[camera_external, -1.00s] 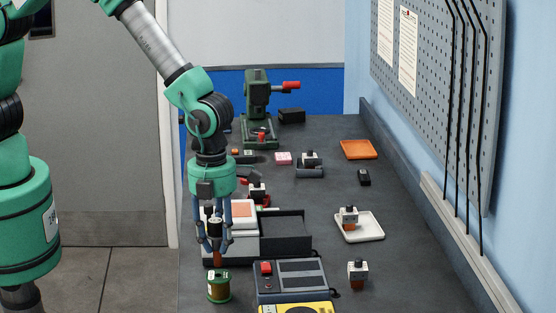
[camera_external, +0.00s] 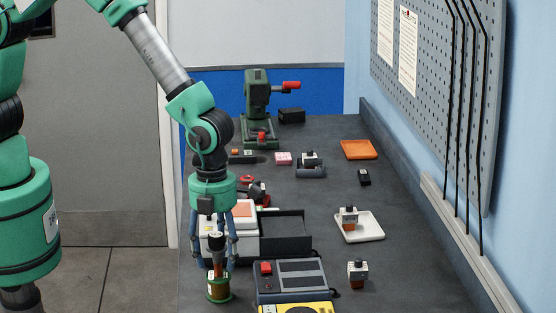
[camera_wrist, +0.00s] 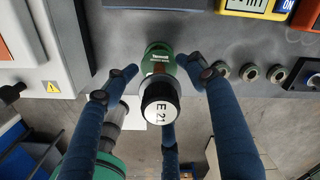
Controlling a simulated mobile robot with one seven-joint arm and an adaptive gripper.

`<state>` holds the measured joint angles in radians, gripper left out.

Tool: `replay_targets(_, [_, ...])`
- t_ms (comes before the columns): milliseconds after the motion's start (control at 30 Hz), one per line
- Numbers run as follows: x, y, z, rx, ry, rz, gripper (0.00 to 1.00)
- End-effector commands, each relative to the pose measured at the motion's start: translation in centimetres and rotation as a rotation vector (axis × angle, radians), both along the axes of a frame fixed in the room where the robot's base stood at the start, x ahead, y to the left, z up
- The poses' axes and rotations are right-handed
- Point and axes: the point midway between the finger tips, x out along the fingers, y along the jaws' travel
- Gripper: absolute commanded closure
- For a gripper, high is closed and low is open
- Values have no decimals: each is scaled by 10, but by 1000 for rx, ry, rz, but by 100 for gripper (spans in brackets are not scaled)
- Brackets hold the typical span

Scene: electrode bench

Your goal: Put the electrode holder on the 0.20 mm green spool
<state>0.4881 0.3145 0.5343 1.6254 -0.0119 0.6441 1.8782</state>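The electrode holder (camera_external: 217,241) is a dark, upright cylinder; in the wrist view its white top (camera_wrist: 160,118) is marked "E 21". It sits over the green spool (camera_external: 219,291), with its brown lower part at the spool's top. In the wrist view, the spool's green rim and label (camera_wrist: 158,58) show behind the holder; the label's print is too small to read surely. My gripper (camera_external: 218,264) is low around the holder. In the wrist view, its blue fingers (camera_wrist: 158,72) stand spread, with gaps beside the holder, so it looks open. The holder's contact with the spool is partly hidden.
A grey unit with a red button (camera_external: 290,276) and a yellow meter (camera_external: 296,308) stand right of the spool. A white case (camera_external: 240,240) and dark open tray (camera_external: 285,240) lie behind. A white dish (camera_external: 370,227) and orange tray (camera_external: 358,149) are farther right.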

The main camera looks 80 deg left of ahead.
Motion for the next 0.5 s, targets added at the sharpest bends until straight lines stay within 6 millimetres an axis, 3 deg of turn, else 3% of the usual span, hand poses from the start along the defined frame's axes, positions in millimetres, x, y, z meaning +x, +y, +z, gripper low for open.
replay_targets(267, [0, 0, 2, 0, 0, 0, 47])
replay_targets(500, [1, 0, 17, -1, -3, 0, 47])
